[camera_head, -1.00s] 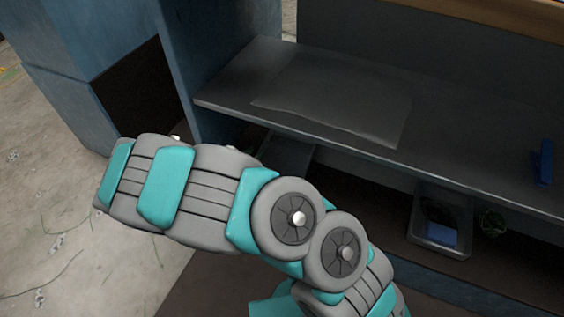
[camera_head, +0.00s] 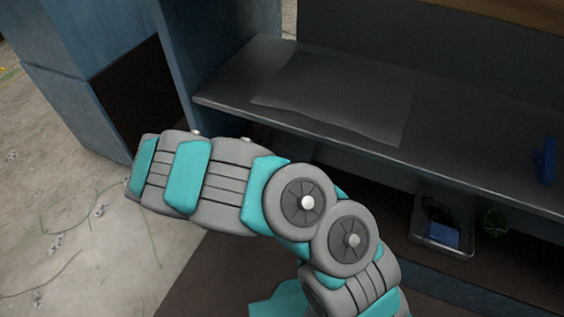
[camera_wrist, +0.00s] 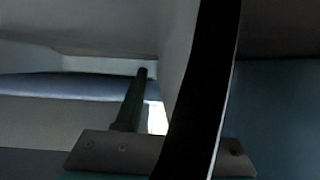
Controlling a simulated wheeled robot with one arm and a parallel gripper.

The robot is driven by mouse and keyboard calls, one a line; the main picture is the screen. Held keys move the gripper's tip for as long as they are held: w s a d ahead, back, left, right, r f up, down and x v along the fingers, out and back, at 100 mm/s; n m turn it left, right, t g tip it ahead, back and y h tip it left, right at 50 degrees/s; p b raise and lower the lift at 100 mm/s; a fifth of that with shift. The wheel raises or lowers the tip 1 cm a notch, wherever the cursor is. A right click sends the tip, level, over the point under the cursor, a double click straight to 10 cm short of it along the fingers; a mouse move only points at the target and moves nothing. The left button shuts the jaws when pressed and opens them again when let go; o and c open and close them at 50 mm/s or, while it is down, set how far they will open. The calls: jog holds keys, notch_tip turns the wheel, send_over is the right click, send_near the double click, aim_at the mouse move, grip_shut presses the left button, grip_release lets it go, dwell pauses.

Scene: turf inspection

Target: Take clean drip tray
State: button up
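A shallow grey metal tray (camera_head: 458,252) stands on the low shelf at the right in the head view, with dark and blue things in it. A second grey tray-like piece under the upper shelf is mostly behind my arm, and I cannot tell which is the clean drip tray. My gripper is hidden in the head view. In the wrist view one finger of my gripper (camera_wrist: 150,100) shows at the left of its mounting plate. A black, light-edged strip (camera_wrist: 205,85) crosses close to the camera and hides the other side. I cannot tell whether it is held.
The upper metal shelf (camera_head: 240,88) carries a thin grey sheet (camera_head: 335,100) and a blue object (camera_head: 548,160) at the right. A small green round thing (camera_head: 495,220) sits beside the tray. A blue cabinet (camera_head: 70,50) stands at the left, with open concrete floor (camera_head: 60,200) in front.

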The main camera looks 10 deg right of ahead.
grip_shut()
dwell(1.4)
